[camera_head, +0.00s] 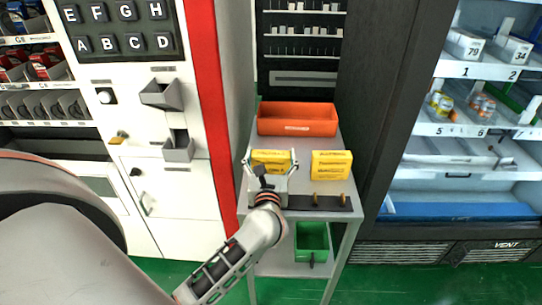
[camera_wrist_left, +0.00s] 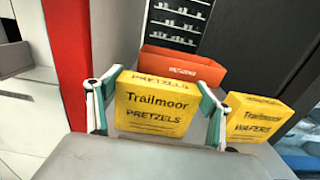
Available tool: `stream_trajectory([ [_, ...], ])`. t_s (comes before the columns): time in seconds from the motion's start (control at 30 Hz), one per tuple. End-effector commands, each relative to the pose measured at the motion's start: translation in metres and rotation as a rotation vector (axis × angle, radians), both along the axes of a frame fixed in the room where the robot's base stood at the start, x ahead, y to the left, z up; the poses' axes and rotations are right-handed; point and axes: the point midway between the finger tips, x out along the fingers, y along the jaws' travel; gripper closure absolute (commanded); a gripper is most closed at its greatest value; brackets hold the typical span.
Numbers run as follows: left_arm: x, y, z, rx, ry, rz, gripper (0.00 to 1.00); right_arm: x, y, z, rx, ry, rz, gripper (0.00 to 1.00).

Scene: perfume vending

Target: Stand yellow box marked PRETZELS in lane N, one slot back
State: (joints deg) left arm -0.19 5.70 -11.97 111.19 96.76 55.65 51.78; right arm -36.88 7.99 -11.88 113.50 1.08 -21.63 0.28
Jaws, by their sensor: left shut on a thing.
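The yellow box marked PRETZELS (camera_head: 271,157) is upright over the small grey table in the head view. In the left wrist view the box (camera_wrist_left: 155,104) shows the words Trailmoor PRETZELS. My left gripper (camera_head: 268,163) is shut on it, with one finger at each side; the fingers also show in the left wrist view (camera_wrist_left: 156,110). I cannot tell whether the box touches the table top. No lane marked N can be read in either view. My right gripper is not in view.
A yellow WAFERS box (camera_head: 332,164) stands to the right on the table (camera_head: 305,149). An orange bin (camera_head: 297,119) sits behind, and a green bin (camera_head: 312,241) is on the lower shelf. Vending machines stand left (camera_head: 172,215) and right (camera_head: 463,181).

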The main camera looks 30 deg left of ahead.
Motion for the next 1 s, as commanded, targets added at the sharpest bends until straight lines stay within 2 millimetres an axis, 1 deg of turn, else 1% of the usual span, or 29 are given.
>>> stream_trajectory([
  [0.07,0.0,0.0,-0.003,0.001,0.001,0.0,0.44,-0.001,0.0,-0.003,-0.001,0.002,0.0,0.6],
  [0.1,0.0,0.0,-0.004,-0.001,0.001,0.0,0.18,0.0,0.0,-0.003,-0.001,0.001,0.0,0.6],
  [0.17,0.0,0.0,-0.003,0.0,0.0,0.0,0.04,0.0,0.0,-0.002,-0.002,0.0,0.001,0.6],
  [0.47,0.0,0.0,-0.003,0.0,0.0,0.0,0.04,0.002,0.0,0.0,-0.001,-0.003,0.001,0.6],
  [0.6,0.0,0.0,0.003,0.0,-0.001,0.0,0.04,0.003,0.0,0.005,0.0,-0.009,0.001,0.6],
  [0.67,-0.006,-0.004,0.0,-0.001,0.002,-0.001,0.04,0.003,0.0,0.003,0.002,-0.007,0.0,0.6],
  [0.77,-0.02,-0.012,-0.002,-0.003,0.004,0.0,0.04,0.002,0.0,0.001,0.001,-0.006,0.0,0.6],
  [1.0,-0.063,-0.039,-0.002,-0.003,0.004,0.0,0.04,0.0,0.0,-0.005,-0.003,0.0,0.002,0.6],
])
